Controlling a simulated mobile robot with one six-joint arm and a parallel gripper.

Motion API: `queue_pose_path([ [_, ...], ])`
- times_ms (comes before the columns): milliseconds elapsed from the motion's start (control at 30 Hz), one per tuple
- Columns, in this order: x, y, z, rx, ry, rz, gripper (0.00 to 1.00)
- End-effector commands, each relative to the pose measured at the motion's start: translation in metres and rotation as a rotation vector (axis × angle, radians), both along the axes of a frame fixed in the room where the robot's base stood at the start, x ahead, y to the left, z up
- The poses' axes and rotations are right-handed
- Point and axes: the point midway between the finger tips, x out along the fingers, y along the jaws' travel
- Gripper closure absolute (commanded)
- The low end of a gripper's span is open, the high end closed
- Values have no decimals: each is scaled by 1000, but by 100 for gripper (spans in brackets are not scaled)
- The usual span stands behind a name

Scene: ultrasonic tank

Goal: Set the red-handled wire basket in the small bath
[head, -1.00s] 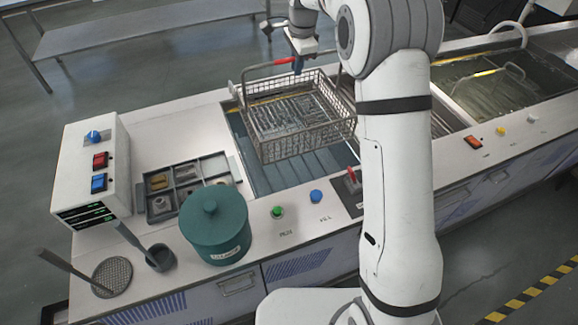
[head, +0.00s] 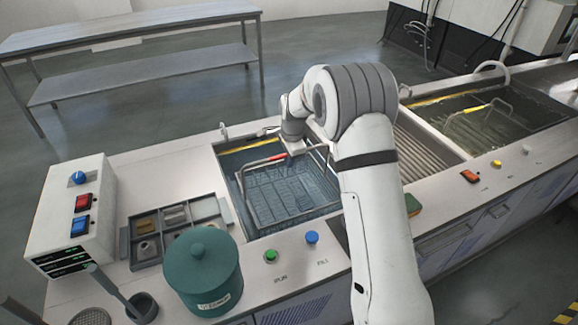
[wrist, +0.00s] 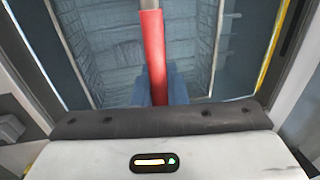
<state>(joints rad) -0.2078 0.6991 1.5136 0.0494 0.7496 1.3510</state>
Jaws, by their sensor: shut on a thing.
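The wire basket (head: 290,192) is down inside the small bath (head: 233,160), its body low within the bath walls and seen through bluish liquid. Its handle frame stands up, with a red grip (head: 262,161) across the top. My gripper (head: 287,157) is shut on the red grip; in the wrist view, blue fingers (wrist: 155,88) sit on either side of the red grip (wrist: 152,50). The basket's mesh (wrist: 110,55) lies below it. I cannot tell whether the basket touches the bath floor, and my arm hides its right side.
A compartment tray (head: 128,243) and a lidded teal pot (head: 203,275) stand left of the bath. A control box (head: 62,215) is at far left. Right are a ribbed drainer (head: 425,150) and a larger bath with another basket (head: 480,122). Green and blue buttons (head: 312,237) line the front.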

Motion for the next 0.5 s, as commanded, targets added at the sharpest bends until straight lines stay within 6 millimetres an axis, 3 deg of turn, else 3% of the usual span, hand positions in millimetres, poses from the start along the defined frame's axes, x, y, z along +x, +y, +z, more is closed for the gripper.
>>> queue_pose_path([
  [200,0,0,-27,-1,1,1,100],
  [500,0,1,-30,0,-1,1,100],
])
